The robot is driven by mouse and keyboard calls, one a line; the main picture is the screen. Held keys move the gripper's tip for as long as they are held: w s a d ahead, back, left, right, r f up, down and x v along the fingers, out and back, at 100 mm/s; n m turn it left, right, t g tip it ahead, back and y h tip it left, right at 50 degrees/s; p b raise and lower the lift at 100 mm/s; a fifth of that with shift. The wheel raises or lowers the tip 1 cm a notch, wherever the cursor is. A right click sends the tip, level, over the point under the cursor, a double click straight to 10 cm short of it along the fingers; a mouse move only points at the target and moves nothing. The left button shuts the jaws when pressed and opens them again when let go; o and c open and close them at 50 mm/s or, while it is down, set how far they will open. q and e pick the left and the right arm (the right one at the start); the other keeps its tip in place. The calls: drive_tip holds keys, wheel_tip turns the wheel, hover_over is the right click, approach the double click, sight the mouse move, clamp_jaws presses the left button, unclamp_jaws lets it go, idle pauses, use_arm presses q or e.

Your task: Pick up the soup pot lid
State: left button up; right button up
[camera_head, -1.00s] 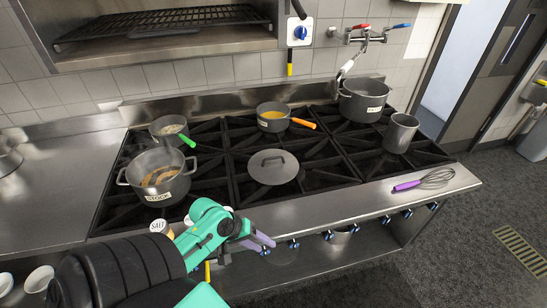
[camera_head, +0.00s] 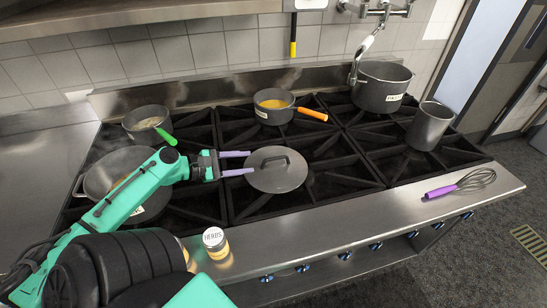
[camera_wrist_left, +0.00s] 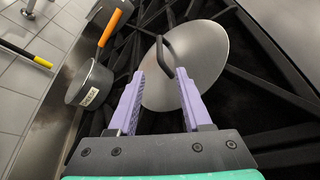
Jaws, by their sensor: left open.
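The soup pot lid (camera_head: 277,171) is a round grey disc with a dark arched handle (camera_head: 275,160). It lies flat on the middle front part of the stove. My left gripper (camera_head: 250,162) is open, its two purple fingers pointing at the lid from the left, with the tips at its left edge in the head view. In the left wrist view the lid (camera_wrist_left: 213,62) lies ahead of the fingers (camera_wrist_left: 160,88), and the handle (camera_wrist_left: 165,54) stands just beyond and between the tips. Nothing is between the fingers. My right gripper is not in view.
A pot (camera_head: 98,186) sits under my left arm. A pan with an orange handle (camera_head: 272,112), one with a green handle (camera_head: 146,118), a large pot (camera_head: 381,91) and a grey cylinder (camera_head: 429,128) stand around. A herbs jar (camera_head: 216,243) and a whisk (camera_head: 474,180) are on the front ledge.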

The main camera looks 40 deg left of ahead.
sight(274, 158)
use_arm(q)
drive_tip(key=shift+w+d+p, duration=0.35)
drive_tip(key=shift+w+d, duration=0.7)
drive_tip(key=shift+w, duration=0.05)
drive_tip(key=shift+w+d+f, duration=0.2)
drive_tip(key=shift+w+d, duration=0.7)
drive_tip(key=shift+w, duration=0.1)
drive_tip(key=w, duration=0.1)
drive_tip(key=w+f, duration=0.1)
drive_tip(key=w, duration=0.1)
drive_tip(key=w+f, duration=0.1)
drive_tip(key=w, duration=0.1)
drive_tip(key=shift+d+b, duration=0.2)
drive_tip(key=shift+b, duration=0.15)
drive_tip(key=shift+w+d, duration=0.25)
drive_tip(key=shift+d, duration=0.05)
drive_tip(key=c, duration=0.7)
clamp_jaws()
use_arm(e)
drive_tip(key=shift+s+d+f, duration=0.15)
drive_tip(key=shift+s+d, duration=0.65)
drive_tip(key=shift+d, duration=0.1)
use_arm(q)
drive_tip(key=shift+s, duration=0.1)
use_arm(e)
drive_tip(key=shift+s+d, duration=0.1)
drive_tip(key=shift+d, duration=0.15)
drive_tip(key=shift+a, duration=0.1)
